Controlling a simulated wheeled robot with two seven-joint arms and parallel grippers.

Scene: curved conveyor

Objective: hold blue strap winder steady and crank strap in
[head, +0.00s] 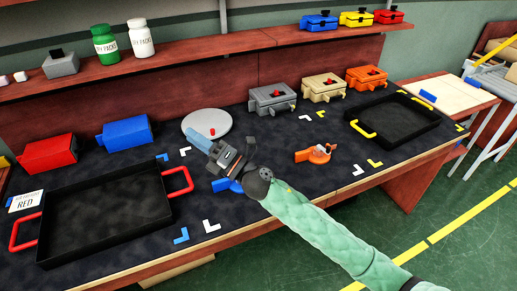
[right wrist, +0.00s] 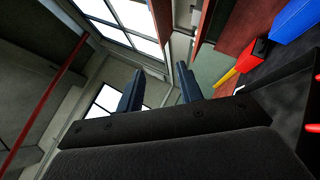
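A small blue piece (head: 228,185), which looks like the blue strap winder, lies on the dark mat in the head view. It is partly hidden behind my right wrist, so its crank and strap do not show. My right gripper (head: 195,137) is above the mat, pointing up and left past the blue piece toward the round grey disc. In the right wrist view its two fingers (right wrist: 161,70) are apart with nothing between them. My left gripper is not in view. An orange winder-like piece (head: 315,154) lies to the right on the mat.
A black tray with red handles (head: 108,248) is at front left, and one with yellow handles (head: 395,145) at right. A grey disc (head: 207,124) lies behind my gripper. Red (head: 48,154) and blue (head: 126,132) boxes stand at left. Grey, tan and orange boxes line the back.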

